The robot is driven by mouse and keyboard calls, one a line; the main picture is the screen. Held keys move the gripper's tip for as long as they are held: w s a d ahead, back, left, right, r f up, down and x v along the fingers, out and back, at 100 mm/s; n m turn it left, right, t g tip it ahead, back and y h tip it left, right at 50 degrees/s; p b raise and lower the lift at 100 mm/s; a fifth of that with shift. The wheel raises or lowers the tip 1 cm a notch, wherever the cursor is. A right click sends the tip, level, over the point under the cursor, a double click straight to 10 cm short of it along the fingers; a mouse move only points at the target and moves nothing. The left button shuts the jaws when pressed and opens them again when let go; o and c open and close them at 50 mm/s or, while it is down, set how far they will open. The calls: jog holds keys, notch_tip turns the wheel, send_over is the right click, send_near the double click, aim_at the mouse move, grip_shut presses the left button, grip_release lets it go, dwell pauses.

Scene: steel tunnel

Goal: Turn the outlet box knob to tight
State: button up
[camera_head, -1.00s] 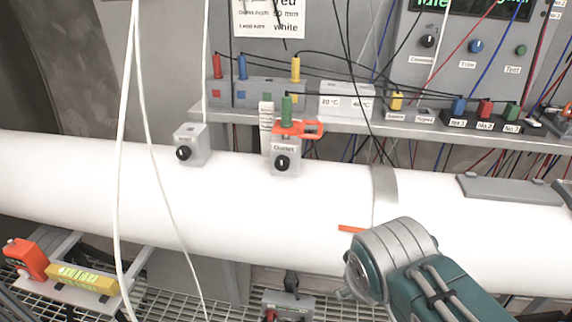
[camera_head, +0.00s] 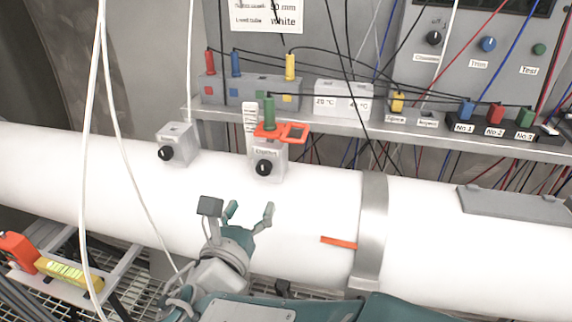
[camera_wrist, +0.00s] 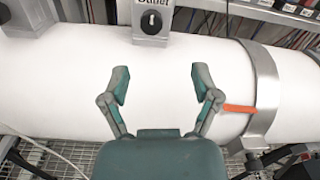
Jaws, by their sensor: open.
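The outlet box (camera_head: 267,160) is a small grey box on top of the white pipe, with a black knob (camera_head: 264,168) on its front. A green plug (camera_head: 269,112) and an orange clip (camera_head: 283,131) sit at its top. In the wrist view the outlet box (camera_wrist: 146,28) is at the top, its knob (camera_wrist: 151,22) showing a light upright mark. My gripper (camera_head: 250,212) is open and empty in front of the pipe, below the knob and apart from it. In the wrist view my gripper's fingers (camera_wrist: 161,85) are spread over bare white pipe.
Another grey box (camera_head: 176,143) with a black knob stands left on the pipe (camera_head: 330,200). A metal band (camera_head: 372,230) and an orange strip (camera_head: 338,242) are to the right. White cables (camera_head: 113,130) hang at left. A shelf (camera_head: 350,128) with plugs and wires runs behind.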

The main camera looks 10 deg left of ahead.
aim_at(263, 171)
jog(key=shift+n, duration=0.3)
jog(key=w, duration=0.2)
jog(key=w+a, duration=0.1)
jog(key=w, duration=0.1)
jog(key=shift+w+a, duration=0.1)
jog(key=shift+w, duration=0.3)
jog(key=w, duration=0.2)
jog(key=w+d, duration=0.1)
jog(key=w, duration=0.2)
jog(key=shift+w+d, duration=0.2)
jog(key=shift+w, duration=0.1)
jog(key=shift+w+a+y, duration=0.1)
jog(key=shift+a+y, duration=0.1)
jog(key=shift+y, duration=0.1)
jog(key=shift+a, duration=0.1)
jog(key=c, duration=0.8)
grip_shut()
